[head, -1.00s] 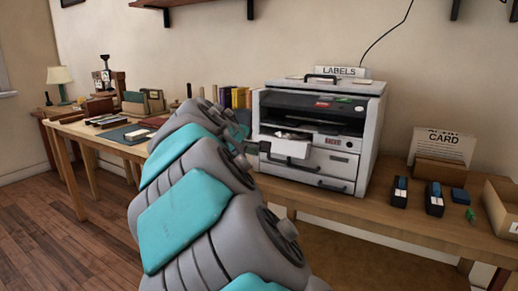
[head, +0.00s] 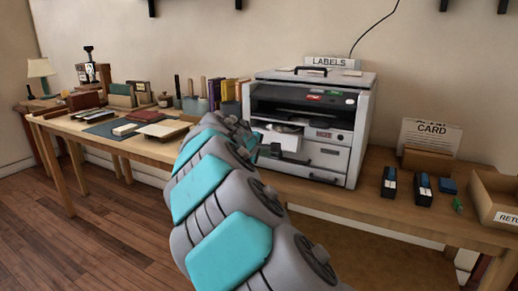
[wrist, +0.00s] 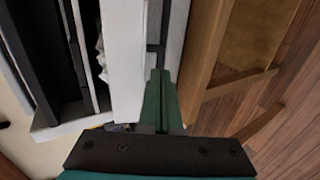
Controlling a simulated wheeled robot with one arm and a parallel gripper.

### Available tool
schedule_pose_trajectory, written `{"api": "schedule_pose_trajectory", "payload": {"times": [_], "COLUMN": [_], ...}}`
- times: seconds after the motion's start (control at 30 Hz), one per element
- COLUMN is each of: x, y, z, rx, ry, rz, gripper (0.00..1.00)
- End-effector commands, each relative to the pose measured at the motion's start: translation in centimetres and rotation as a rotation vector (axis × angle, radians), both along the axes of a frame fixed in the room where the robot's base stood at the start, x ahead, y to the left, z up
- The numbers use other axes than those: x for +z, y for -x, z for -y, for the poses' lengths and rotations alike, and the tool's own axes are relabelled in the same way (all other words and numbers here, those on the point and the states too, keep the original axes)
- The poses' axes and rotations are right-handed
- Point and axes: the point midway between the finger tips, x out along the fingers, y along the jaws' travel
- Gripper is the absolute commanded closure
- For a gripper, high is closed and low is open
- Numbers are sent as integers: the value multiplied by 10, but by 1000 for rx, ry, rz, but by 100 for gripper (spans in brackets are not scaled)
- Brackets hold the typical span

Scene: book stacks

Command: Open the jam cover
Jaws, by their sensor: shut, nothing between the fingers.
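The jam machine, a white and grey printer-like unit (head: 357,110), stands on the wooden table, with a dark open slot across its front. A white front panel (head: 281,139) juts out at its left, with crumpled white paper (head: 285,127) above it. I cannot tell for sure whether this panel is the jam cover. My gripper (head: 285,155) is in front of it, partly hidden by my arm. In the wrist view my gripper's dark green fingers (wrist: 157,78) are shut and empty, beside the white panel (wrist: 122,60); whether they touch is unclear. A dark bar (wrist: 155,40) lies beyond the fingertips.
A LABELS sign (head: 332,62) stands behind the machine's lid. To the right are stamp-like blocks (head: 389,182), a card holder (head: 427,160) and an open box (head: 495,205). Books (head: 228,92) stand to the left. The floor (head: 100,225) at left is clear.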

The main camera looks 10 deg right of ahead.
Motion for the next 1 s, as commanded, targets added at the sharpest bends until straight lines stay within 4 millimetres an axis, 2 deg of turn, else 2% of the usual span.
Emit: {"api": "schedule_pose_trajectory", "payload": {"times": [0.2, 0.57, 1.0], "x": [-6, -7, -29], "y": [-10, -11, -20], "z": [7, 8, 14], "rx": [-1, 0, 1], "ry": [0, 1, 80], "rz": [1, 4, 111], "gripper": [100, 100, 100]}}
